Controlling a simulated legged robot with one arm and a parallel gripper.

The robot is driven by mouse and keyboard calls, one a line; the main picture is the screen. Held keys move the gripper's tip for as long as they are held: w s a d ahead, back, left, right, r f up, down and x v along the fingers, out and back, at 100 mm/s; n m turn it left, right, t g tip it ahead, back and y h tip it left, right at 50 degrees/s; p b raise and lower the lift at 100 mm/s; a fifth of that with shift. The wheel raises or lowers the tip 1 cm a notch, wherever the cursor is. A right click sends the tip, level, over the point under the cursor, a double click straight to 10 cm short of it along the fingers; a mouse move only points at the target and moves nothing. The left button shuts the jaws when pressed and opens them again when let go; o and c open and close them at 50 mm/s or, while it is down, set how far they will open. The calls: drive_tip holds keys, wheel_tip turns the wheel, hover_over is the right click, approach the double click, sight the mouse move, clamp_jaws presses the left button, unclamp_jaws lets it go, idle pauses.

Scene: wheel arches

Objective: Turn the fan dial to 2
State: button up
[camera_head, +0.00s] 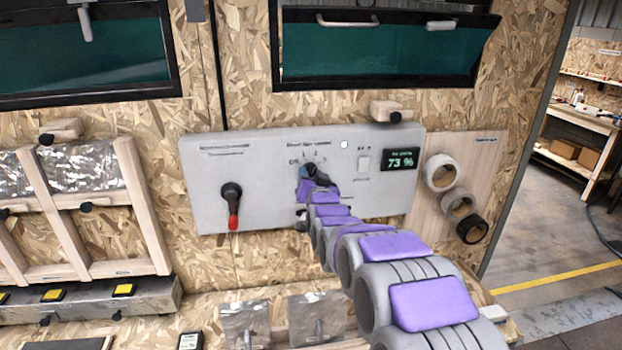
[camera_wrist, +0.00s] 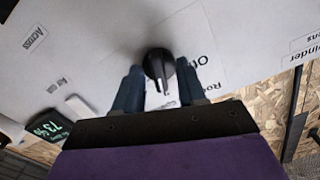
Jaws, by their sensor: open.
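The fan dial (camera_wrist: 158,66) is a round black knob with a pointer, on the grey control panel (camera_head: 265,165). In the wrist view its pointer points down the picture, and a label with "Off" lies just right of it. My gripper (camera_wrist: 159,76) is open, with one dark finger on each side of the dial; I cannot tell whether they touch it. In the head view my gripper (camera_head: 305,186) is at the dial (camera_head: 309,170), covering most of it, with scale marks above. The dial's exact setting cannot be read.
A red-handled rotary switch (camera_head: 232,204) sits left on the panel. A white rocker switch (camera_head: 363,163) and a display reading 73 % (camera_head: 400,160) are to the right. Round holders (camera_head: 440,172) stick out farther right. Window flaps (camera_head: 385,45) hang above; a ledge runs below.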

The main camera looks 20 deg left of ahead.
drive_tip(key=shift+d, duration=0.1)
drive_tip(key=shift+s+d+r, duration=0.15)
drive_tip(key=shift+s+d, duration=0.1)
drive_tip(key=shift+s, duration=0.1)
drive_tip(key=p+v, duration=0.1)
drive_tip(key=v, duration=1.5)
drive_tip(key=shift+s+f, duration=0.2)
drive_tip(key=shift+s, duration=0.05)
drive_tip(key=shift+a, duration=0.1)
